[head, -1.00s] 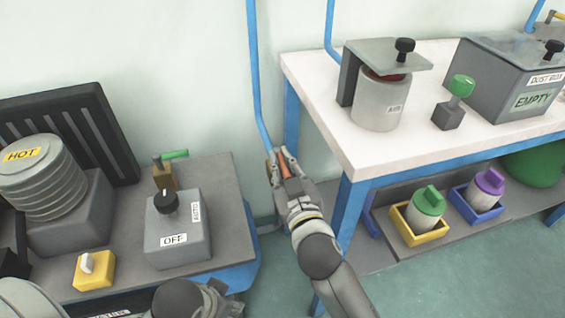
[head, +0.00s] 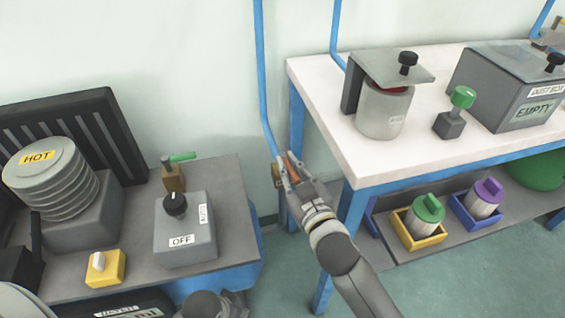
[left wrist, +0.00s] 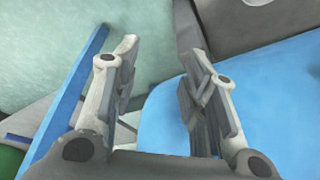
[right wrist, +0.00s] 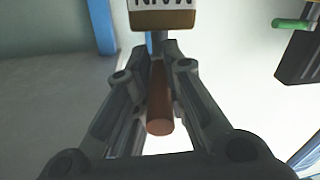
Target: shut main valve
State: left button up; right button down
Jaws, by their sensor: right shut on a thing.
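The main valve's brass-coloured body (right wrist: 163,20), with part of a label reading MAIN, shows at the top of the right wrist view. Its orange-red handle (right wrist: 159,110) points toward my wrist, between the fingers. My right gripper (right wrist: 155,90) is shut on this handle. In the head view, the right gripper (head: 289,172) is at the valve (head: 276,176), low on the blue wall pipe, between the two benches. The fingers partly hide the handle. My left gripper (left wrist: 155,85) is open and empty in the left wrist view, over a blue surface.
The left bench holds a grey switch box (head: 185,235) reading OFF, a small green-handled valve (head: 174,176), a yellow switch (head: 106,268) and a HOT stack (head: 50,185). The white bench (head: 345,150) stands close right of my right gripper, with bins on its lower shelf.

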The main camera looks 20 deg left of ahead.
dwell(0.3)
jog(key=c, duration=1.6)
grip_release()
jog(key=shift+o, duration=0.8)
jog(key=shift+s+d+f, duration=0.1)
jog(key=shift+s, duration=0.05)
jog(key=v, duration=1.1)
jog(key=shift+s+d, duration=0.2)
jog(key=shift+d, duration=0.1)
